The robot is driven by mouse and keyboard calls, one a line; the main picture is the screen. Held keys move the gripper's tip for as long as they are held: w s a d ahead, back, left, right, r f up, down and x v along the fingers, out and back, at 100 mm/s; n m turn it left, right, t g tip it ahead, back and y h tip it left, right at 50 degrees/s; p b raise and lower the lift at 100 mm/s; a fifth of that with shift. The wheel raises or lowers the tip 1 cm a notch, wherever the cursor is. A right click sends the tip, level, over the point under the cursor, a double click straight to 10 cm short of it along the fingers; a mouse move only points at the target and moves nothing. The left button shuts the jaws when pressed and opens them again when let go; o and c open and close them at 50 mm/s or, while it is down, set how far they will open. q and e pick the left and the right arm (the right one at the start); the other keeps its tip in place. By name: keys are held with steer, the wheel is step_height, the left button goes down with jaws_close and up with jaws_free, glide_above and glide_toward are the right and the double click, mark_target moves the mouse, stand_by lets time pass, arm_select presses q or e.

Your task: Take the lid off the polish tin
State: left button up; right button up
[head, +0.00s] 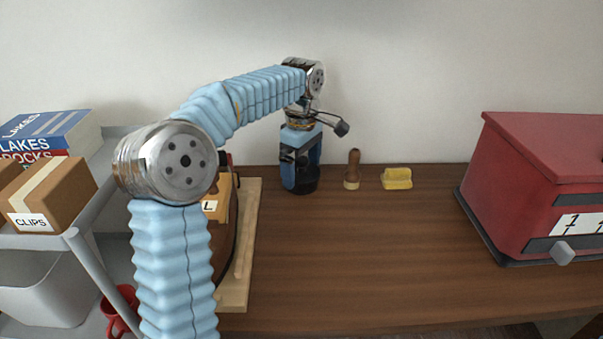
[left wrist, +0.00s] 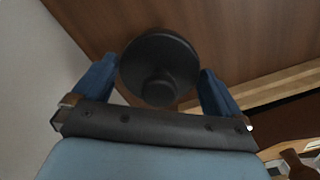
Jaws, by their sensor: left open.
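The polish tin shows in the left wrist view as a dark round lid (left wrist: 160,62) with a round knob (left wrist: 158,90) on top, seen from above. In the head view a dark tin (head: 303,187) stands on the brown tabletop near the back wall, partly hidden by my gripper. My left gripper (head: 302,178) points down over it. In the left wrist view its two blue fingers (left wrist: 157,90) are open, one on each side of the lid. I cannot tell whether either finger touches it. My right gripper is in neither view.
A wooden-handled brush (head: 352,170) and a yellow block (head: 397,179) stand right of the tin. A red box (head: 525,180) with a drawer is at the right. A wooden tray (head: 240,285) lies at the left, partly behind my arm. The middle tabletop (head: 370,250) is clear.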

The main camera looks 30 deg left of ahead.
arm_select(q)
steer(key=shift+c, duration=0.3)
steer(key=c, duration=0.6)
steer(key=shift+r, duration=0.1)
steer(key=shift+c, duration=0.2)
steer(key=shift+r, duration=0.1)
